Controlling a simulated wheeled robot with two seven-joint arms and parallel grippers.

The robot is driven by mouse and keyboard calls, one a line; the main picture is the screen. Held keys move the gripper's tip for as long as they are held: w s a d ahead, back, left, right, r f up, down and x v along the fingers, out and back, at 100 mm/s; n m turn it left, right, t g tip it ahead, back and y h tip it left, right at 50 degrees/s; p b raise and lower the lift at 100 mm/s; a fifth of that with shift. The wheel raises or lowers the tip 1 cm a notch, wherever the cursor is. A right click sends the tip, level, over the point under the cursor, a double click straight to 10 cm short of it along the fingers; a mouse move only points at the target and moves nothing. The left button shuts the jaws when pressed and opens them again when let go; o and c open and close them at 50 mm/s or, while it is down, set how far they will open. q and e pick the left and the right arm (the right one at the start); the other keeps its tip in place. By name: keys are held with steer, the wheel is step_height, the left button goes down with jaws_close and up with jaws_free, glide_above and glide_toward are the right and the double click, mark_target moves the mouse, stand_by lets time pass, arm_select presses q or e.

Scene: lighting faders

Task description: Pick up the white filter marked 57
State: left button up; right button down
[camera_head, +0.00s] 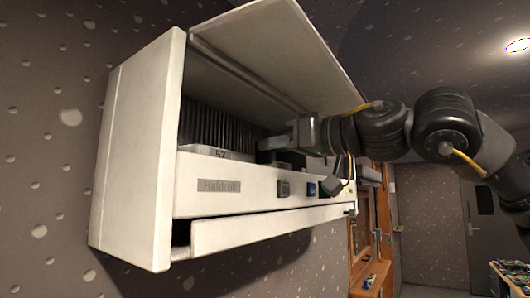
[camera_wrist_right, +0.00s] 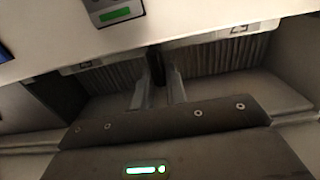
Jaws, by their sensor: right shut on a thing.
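The white filter marked 57 (camera_head: 220,153) sits in the open wall cabinet, its label facing up and dark pleats standing behind it. In the right wrist view a pleated filter with a white labelled edge (camera_wrist_right: 238,32) lies at right, its number unreadable; it appears to be the same one. My right gripper (camera_head: 268,146) reaches into the cabinet from the right, beside the filter marked 57. In the wrist view its fingers (camera_wrist_right: 157,88) are closed around a narrow dark piece (camera_wrist_right: 157,66) between two pleated filters, apart from the right one's label. My left gripper is not in view.
The cabinet (camera_head: 138,150) has a raised lid (camera_head: 285,50) above my right arm. A second pleated filter (camera_wrist_right: 112,75) is at left in the wrist view.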

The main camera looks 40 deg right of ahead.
steer(key=shift+r+b, duration=0.3)
steer(key=shift+r, duration=0.2)
step_height(320, 180, up, 2)
steer(key=shift+b, duration=0.45)
steer(key=shift+s+d+r+b, duration=0.1)
steer(key=shift+s+b, duration=0.3)
steer(key=shift+s, duration=0.2)
steer(key=b+v, duration=0.4)
steer(key=v, duration=1.3)
steer(key=shift+b, duration=0.3)
steer(key=shift+w, duration=0.15)
